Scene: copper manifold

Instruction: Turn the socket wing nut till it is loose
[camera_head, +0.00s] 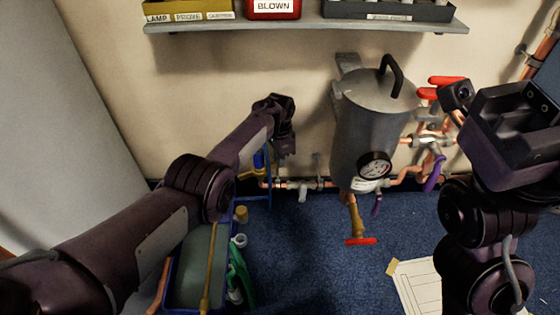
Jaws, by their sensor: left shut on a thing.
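My left arm reaches in from the left, and its gripper (285,148) points down near the wall, left of the grey tank (368,120). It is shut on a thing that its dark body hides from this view. Below it, a copper pipe with a grey fitting (303,187) runs low along the wall to the tank. I cannot make out the socket wing nut for certain. My right gripper (500,118) is raised at the right, in front of the pipes. Its fingertips are not clear, so I cannot tell whether it is open.
The tank has a gauge (374,165) and a red-handled drain valve (360,240). Red handles (446,80) and a purple lever (435,175) stand right of it. A blue caddy (174,262) with bottles sits under my left arm. Paper (418,280) lies on carpet. A shelf (300,24) overhangs.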

